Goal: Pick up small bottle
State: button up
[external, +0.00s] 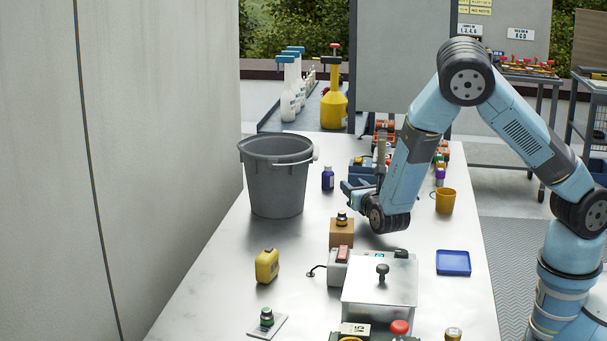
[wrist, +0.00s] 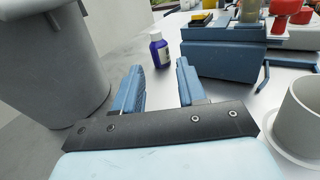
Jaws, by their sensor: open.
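The small bottle (external: 328,178) is dark blue with a white cap and stands upright on the metal table, just right of the grey bucket. In the wrist view the small bottle (wrist: 160,50) stands ahead of my gripper, roughly in line with the gap between the fingers, and shows a pale label. My gripper (external: 350,190) is low over the table, to the right of the bottle and apart from it. In the wrist view my gripper (wrist: 158,80) has its two blue fingers spread with nothing between them.
The grey bucket (external: 276,180) stands close on the left. A wooden block (external: 341,235) with a knob is nearer the front.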

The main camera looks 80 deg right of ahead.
jog(key=shift+w+f+n+t, duration=0.25)
jog(key=shift+f+n+t, duration=0.05)
jog(key=shift+w, duration=0.15)
send_near(329, 169)
jog(key=x, duration=0.3)
jog(key=shift+w+d+f, duration=0.15)
jog(key=shift+f, duration=0.05)
jog(key=shift+r+x, duration=0.2)
jog(key=shift+x, duration=2.55)
grip_shut()
